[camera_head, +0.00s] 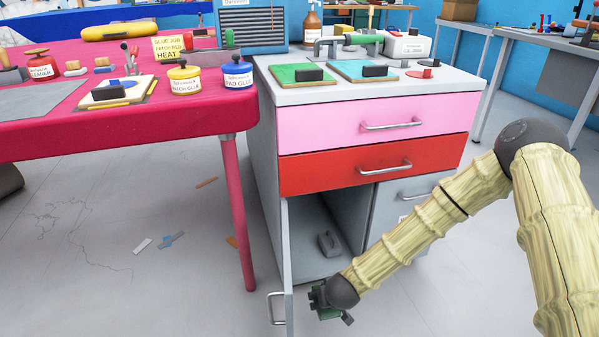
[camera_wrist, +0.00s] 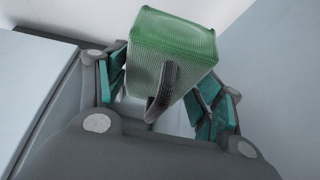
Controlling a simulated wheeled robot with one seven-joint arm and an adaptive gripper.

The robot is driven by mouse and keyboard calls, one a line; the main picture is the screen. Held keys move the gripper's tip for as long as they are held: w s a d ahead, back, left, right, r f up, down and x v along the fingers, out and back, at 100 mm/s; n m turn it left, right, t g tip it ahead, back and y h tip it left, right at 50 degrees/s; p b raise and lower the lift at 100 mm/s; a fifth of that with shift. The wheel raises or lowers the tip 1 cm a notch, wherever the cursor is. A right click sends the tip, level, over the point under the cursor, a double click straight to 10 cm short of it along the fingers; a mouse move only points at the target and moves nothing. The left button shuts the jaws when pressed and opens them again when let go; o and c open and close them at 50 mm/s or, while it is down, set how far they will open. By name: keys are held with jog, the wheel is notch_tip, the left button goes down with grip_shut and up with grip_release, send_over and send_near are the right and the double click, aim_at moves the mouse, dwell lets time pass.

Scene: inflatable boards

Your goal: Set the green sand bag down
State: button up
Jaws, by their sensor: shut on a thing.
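The green sand bag (camera_wrist: 172,48) is a block with a mesh-like surface and a dark grey loop handle (camera_wrist: 165,90) facing the wrist camera. It sits between the teal pads of my gripper (camera_wrist: 160,88), which is shut on it. In the head view my gripper (camera_head: 327,300) is low, in front of the open cabinet compartment and beside the edge of its door. There the bag is hard to tell apart from the green finger pads. Whether the bag touches anything below is not clear.
The cabinet door (camera_head: 289,262) stands open, with its handle (camera_head: 278,308) to the left of my gripper. A grey weight-like object (camera_head: 329,243) lies inside the open compartment (camera_head: 307,255). A red table (camera_head: 120,132) stands left; small scraps (camera_head: 170,240) lie on the otherwise open floor.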

jog(key=w+d+r+m+p, duration=0.1)
jog(key=w+d+r, duration=0.15)
jog(key=r, duration=0.35)
jog(key=w+d+r+m+h+p, duration=0.1)
jog(key=w+d+r, duration=0.1)
jog(key=d+r, duration=0.3)
jog(key=w+d+r+p, duration=0.1)
jog(key=w+d+r, duration=0.1)
jog(key=r, duration=0.5)
jog(key=w+r+p+v, duration=0.1)
jog(key=p+v, duration=1.5)
jog(key=p, duration=0.2)
jog(key=w+r+p+v, duration=0.1)
jog(key=w+p+v, duration=0.1)
jog(key=p+v, duration=1.5)
jog(key=shift+a+r+p, duration=0.2)
jog(key=shift+a+p, duration=0.1)
jog(key=shift+p, duration=0.65)
jog(key=shift+w, duration=0.1)
